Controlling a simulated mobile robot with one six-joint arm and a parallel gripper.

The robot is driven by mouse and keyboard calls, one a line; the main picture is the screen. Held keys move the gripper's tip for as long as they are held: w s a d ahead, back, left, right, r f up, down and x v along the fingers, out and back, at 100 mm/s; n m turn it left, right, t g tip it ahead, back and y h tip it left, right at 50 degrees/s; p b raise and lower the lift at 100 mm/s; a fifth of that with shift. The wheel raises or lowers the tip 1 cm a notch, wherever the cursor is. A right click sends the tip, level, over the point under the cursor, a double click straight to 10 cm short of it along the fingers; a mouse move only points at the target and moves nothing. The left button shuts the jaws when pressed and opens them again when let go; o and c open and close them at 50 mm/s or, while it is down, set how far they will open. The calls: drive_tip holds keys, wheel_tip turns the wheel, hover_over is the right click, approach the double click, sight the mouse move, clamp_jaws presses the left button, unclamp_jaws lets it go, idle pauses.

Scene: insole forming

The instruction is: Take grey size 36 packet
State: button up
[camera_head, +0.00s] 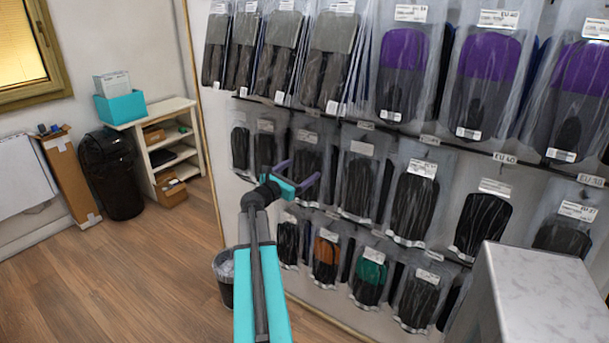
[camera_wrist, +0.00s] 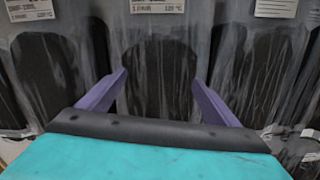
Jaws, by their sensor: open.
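Several packets with grey-topped insoles hang in the upper row at the left, such as one grey packet (camera_head: 333,45); their size labels are too small to read, so I cannot tell which is size 36. My gripper (camera_head: 298,172), with purple fingers, is in front of the middle row, below the grey ones. It is open and empty. In the wrist view, my gripper (camera_wrist: 160,78) has its fingers spread on either side of a clear packet with a dark insole (camera_wrist: 157,95). I cannot tell whether the fingers touch the plastic. The packet's label is above the fingers and its size is not legible.
Purple-topped packets (camera_head: 402,65) hang at the upper right. Orange (camera_head: 326,250) and green (camera_head: 371,272) ones hang in the bottom row. A pale block (camera_head: 540,290) stands at the lower right. A bin (camera_head: 224,270) stands by the rack.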

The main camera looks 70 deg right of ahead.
drive_tip(key=shift+d, duration=0.1)
idle(0.5)
drive_tip(key=c, duration=1.2)
drive_tip(key=shift+r, duration=0.15)
